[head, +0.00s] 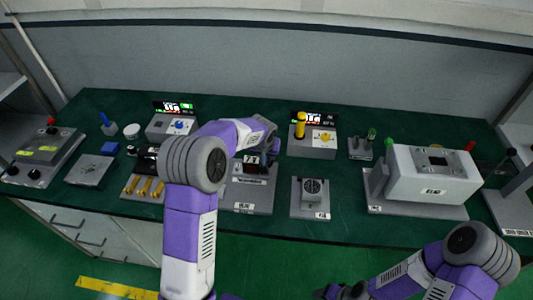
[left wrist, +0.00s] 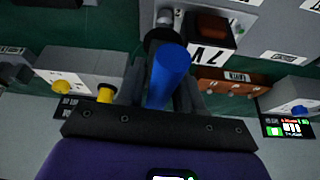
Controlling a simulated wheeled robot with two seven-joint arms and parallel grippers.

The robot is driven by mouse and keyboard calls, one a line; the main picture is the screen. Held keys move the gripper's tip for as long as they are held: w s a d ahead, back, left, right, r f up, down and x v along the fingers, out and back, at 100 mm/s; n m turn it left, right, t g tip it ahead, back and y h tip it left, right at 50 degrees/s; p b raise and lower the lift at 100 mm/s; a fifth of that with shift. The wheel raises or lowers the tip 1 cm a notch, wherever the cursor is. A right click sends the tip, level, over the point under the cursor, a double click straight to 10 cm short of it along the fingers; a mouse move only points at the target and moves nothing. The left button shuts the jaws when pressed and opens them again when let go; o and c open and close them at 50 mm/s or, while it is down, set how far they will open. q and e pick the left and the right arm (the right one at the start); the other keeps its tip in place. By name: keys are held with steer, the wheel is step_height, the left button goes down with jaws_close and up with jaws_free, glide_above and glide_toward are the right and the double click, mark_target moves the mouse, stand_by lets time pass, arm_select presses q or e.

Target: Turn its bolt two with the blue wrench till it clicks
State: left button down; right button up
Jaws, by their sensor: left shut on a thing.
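In the left wrist view my left gripper (left wrist: 160,98) is shut on the blue wrench (left wrist: 170,68), around its thick round handle. The wrench's dark far end is close to a bolt (left wrist: 164,17) on a grey unit; I cannot tell whether it is seated on it. In the head view my left gripper (head: 262,160) is over a grey unit (head: 240,196) at mid-bench, and the wrench is hidden by the arm. My right gripper (head: 342,291) is at the bottom edge, partly cut off, away from the bench; its jaws are unclear.
A box with a yellow-handled tool (head: 299,130) stands behind right. A small grey fixture (head: 311,190) and a large white block (head: 432,177) stand to the right. A panel with brass parts (head: 143,187) lies left. The green bench's front strip (head: 340,229) is clear.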

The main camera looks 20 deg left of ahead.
arm_select(q)
steer(key=shift+r+m+h+p, duration=0.1)
steer(key=shift+m+h+p, duration=0.4)
steer(key=shift+m+p, duration=0.45)
steer(key=shift+m+h+p, duration=0.4)
steer(key=shift+m+p, duration=0.1)
steer(key=shift+m, duration=0.75)
